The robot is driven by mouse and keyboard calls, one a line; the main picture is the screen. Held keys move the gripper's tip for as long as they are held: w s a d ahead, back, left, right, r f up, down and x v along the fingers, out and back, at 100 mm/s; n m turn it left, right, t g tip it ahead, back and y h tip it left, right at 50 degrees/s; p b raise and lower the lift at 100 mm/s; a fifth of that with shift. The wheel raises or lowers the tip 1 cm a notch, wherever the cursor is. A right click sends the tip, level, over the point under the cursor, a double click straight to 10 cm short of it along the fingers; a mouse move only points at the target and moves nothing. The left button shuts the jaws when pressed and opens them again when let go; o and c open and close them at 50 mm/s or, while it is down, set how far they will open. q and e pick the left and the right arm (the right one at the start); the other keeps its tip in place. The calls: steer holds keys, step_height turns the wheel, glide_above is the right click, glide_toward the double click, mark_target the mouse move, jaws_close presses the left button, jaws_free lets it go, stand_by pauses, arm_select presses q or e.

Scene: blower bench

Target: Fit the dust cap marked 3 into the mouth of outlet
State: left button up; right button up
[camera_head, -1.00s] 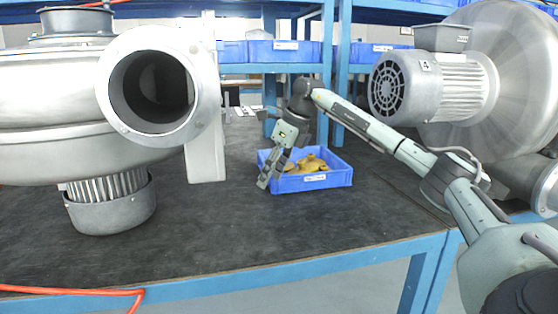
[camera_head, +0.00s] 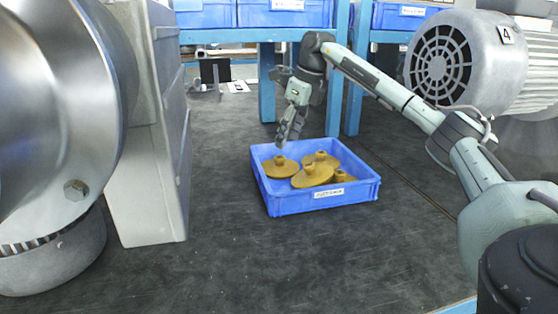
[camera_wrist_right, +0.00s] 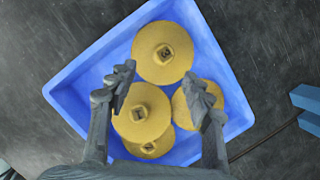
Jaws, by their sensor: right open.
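Several round yellow-brown dust caps (camera_head: 312,178) with raised knobs lie in a blue bin (camera_head: 296,203) on the bench. In the right wrist view the uppermost cap (camera_wrist_right: 150,36) has a mark on its knob, too small to read surely. Another cap (camera_wrist_right: 130,126) lies below it, partly over a further one. My right gripper (camera_head: 290,137) points down above the bin's back left part. In the wrist view it is open and empty (camera_wrist_right: 162,90), its fingers spread over the caps. The outlet's mouth is not in view now. My left gripper is not in view.
A large metal blower (camera_head: 60,110) and a grey block (camera_head: 150,185) stand at the left. A motor marked 4 (camera_head: 440,65) is at the right. Blue shelving (camera_head: 266,85) with bins stands behind. The dark bench top (camera_head: 240,265) in front of the bin is clear.

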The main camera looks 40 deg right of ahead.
mark_target(281, 157)
steer(key=shift+w+d+f, duration=0.2)
steer(key=shift+w+f, duration=0.05)
steer(key=shift+f, duration=0.1)
steer(key=x, duration=0.6)
steer(key=shift+w+a+f, duration=0.1)
steer(key=shift+w+f, duration=0.2)
steer(key=shift+c, duration=0.4)
jaws_close()
